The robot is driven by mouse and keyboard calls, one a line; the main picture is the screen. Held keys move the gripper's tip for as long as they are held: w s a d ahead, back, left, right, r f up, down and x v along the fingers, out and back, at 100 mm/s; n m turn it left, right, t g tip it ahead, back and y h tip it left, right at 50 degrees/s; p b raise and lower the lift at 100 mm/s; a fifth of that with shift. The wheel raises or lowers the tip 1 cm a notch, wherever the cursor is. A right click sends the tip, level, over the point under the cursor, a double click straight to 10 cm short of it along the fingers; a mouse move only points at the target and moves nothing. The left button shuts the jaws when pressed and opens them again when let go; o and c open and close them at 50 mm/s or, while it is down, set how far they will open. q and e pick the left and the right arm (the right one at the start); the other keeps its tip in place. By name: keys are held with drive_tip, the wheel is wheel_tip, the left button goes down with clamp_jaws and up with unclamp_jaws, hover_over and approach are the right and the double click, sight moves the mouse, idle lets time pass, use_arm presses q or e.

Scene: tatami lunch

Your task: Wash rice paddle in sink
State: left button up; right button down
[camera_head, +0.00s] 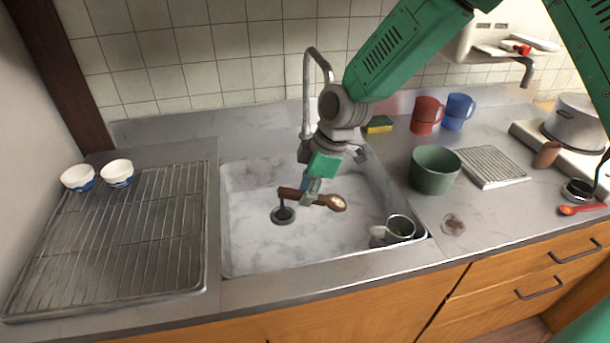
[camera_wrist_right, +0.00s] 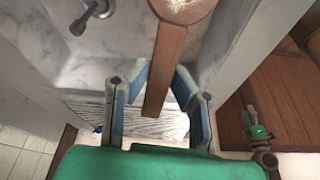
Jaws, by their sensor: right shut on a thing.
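The rice paddle (camera_head: 333,202) has a brown wooden handle and a lighter rounded head. It is held over the sink basin (camera_head: 250,240), roughly level, its head to the right. My right gripper (camera_head: 311,194) points down into the sink and is shut on the paddle's handle. In the right wrist view the handle (camera_wrist_right: 165,62) lies between the fingers of the gripper (camera_wrist_right: 155,95), and the head is cut off at the top edge. The grey faucet (camera_head: 306,95) rises behind the basin, left of my arm. No water is visible. My left gripper is not in view.
A cup (camera_head: 399,228) is at the sink's front right corner. A wire rack (camera_head: 130,230) and two small bowls (camera_head: 117,173) are left of the sink. A green bowl (camera_head: 434,170), a yellow-green sponge (camera_head: 379,124), red and blue mugs (camera_head: 426,115) and a pot (camera_head: 578,122) are right.

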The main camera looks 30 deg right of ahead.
drive_tip(key=shift+n+y, duration=0.3)
drive_tip(key=shift+n, duration=0.6)
drive_tip(key=shift+w+d+f+b, duration=0.25)
drive_tip(key=shift+f+b, duration=1.75)
drive_tip(key=shift+f, duration=1.1)
drive_tip(key=shift+w+d+f+b, duration=0.15)
drive_tip(key=shift+w+f+b, duration=0.15)
drive_tip(key=shift+f+b, duration=2.25)
drive_tip(key=shift+w+d+f+b, duration=0.25)
drive_tip(key=shift+f+b, duration=1.2)
drive_tip(key=shift+f, duration=2.15)
drive_tip(key=shift+a, duration=0.15)
drive_tip(key=shift+w+a, duration=0.15)
drive_tip(key=shift+a, duration=0.35)
wheel_tip(320, 180, up, 15)
drive_tip(key=p, duration=1.1)
drive_tip(key=shift+f, duration=0.2)
drive_tip(key=shift+p, duration=0.3)
drive_tip(key=shift+r+p, duration=1.9)
drive_tip(key=shift+r, duration=0.55)
